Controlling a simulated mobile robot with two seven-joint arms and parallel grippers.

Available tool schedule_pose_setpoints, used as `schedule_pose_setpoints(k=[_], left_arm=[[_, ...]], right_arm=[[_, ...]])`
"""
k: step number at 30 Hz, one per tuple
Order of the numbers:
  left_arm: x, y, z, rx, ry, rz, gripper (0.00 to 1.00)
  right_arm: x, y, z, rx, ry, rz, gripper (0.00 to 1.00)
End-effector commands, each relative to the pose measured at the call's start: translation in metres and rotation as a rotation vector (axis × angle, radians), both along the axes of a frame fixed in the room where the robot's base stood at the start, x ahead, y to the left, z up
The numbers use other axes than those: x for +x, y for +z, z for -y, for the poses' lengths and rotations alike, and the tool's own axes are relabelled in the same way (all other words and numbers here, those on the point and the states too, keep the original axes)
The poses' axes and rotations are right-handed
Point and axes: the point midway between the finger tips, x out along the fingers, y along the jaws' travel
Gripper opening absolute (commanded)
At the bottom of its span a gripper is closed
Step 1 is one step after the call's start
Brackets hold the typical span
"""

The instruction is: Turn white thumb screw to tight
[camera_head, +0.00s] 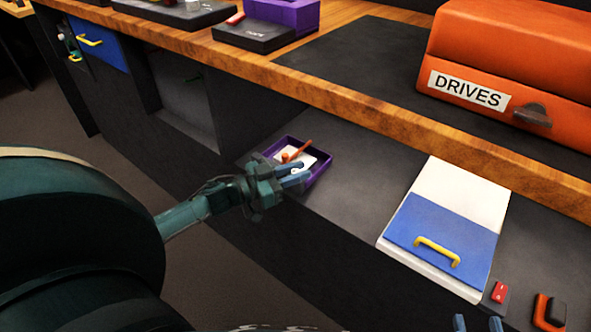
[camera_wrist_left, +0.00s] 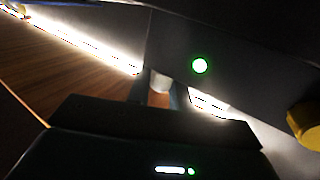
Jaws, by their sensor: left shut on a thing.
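My left gripper (camera_head: 293,173) reaches over the purple-rimmed tray (camera_head: 324,172) in the head view. Its blue fingers are shut on a small white thing, which I take to be the white thumb screw (camera_wrist_left: 160,80). The screw shows between the dark fingers in the left wrist view, under a dark panel. How far it is turned cannot be seen. An orange lever-like piece (camera_head: 297,151) stands in the tray just beyond the fingers. Two blue fingertips of my right gripper (camera_head: 478,324) show apart at the bottom edge of the head view, with nothing visible between them.
A white and blue panel with a yellow handle (camera_head: 437,252) lies to the right. A red switch (camera_head: 499,292) sits near it. The wooden edge (camera_head: 380,118) runs above the tray. An orange DRIVES box (camera_head: 520,60) is at upper right. A yellow knob (camera_wrist_left: 306,124) and green light (camera_wrist_left: 200,65) show close by.

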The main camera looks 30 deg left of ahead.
Motion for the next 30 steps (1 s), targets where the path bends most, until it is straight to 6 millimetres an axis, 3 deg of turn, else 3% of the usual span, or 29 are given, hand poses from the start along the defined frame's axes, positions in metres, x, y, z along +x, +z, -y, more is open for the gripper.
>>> schedule_pose_setpoints(k=[14, 15, 21, 30], left_arm=[[0.0013, 0.0011, -0.0002, 0.0, -0.014, 0.002, 0.0], [0.0013, 0.0011, -0.0002, 0.0, -0.013, 0.002, 0.22], [0.0008, 0.0005, 0.0, -0.001, -0.014, 0.001, 0.38], [-0.0012, 0.0, -0.0007, 0.0, -0.015, -0.001, 0.41]], right_arm=[[-0.0002, -0.0003, 0.0002, -0.001, -0.001, -0.004, 0.36], [-0.0002, -0.0002, 0.0002, -0.001, -0.001, -0.004, 0.36], [-0.0001, -0.0001, 0.0003, -0.001, -0.001, -0.004, 0.36], [-0.0001, 0.0007, 0.0004, -0.001, -0.002, -0.004, 0.36]])
